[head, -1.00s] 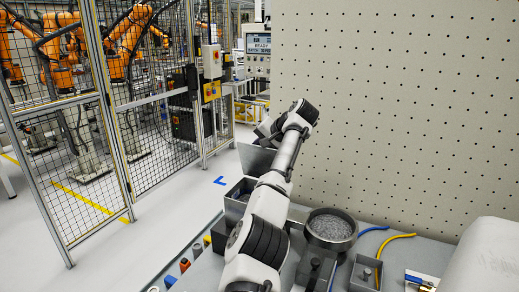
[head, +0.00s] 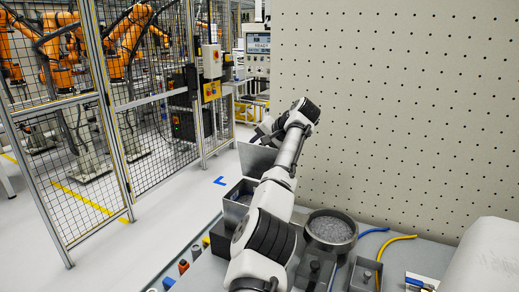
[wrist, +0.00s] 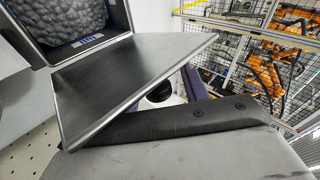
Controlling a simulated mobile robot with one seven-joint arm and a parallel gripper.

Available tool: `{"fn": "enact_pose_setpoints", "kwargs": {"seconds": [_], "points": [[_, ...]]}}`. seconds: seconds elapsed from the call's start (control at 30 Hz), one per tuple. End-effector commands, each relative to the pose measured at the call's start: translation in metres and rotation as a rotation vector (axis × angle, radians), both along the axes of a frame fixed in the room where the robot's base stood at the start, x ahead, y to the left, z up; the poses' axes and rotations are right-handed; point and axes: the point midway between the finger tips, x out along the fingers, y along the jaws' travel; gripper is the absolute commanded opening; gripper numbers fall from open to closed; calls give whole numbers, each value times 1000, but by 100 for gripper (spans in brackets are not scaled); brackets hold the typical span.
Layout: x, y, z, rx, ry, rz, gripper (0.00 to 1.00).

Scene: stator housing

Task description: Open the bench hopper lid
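The bench hopper is a grey box (head: 236,213) at the left end of the bench, partly behind my arm in the head view. Its flat grey lid (head: 256,157) is raised at the box's far side, so the top is open. In the wrist view the lid (wrist: 130,80) is a dark plate across the middle, and the hopper's mouth (wrist: 82,43) with dark grey granules shows at upper left. My gripper (head: 266,131) is at the raised lid, beyond the box. Its fingertips are mostly hidden behind the lid and wrist, so neither opening nor contact can be told.
A round bowl of grey granules (head: 331,229) stands right of my arm, near a small open metal box (head: 365,274) and blue and yellow hoses (head: 395,243). A perforated wall panel (head: 400,110) rises behind the bench. Fenced orange robots (head: 125,45) stand at left, beyond clear floor.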

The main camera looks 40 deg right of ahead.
Motion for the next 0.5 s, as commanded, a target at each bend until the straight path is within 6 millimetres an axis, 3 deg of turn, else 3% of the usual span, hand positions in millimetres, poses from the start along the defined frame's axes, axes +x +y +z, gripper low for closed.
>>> {"fn": "enact_pose_setpoints", "kwargs": {"seconds": [0.27, 0.5], "points": [[-5, -1, 3, 1, 0, 1, 45], [-37, -8, 33, -2, -1, -2, 45]]}}
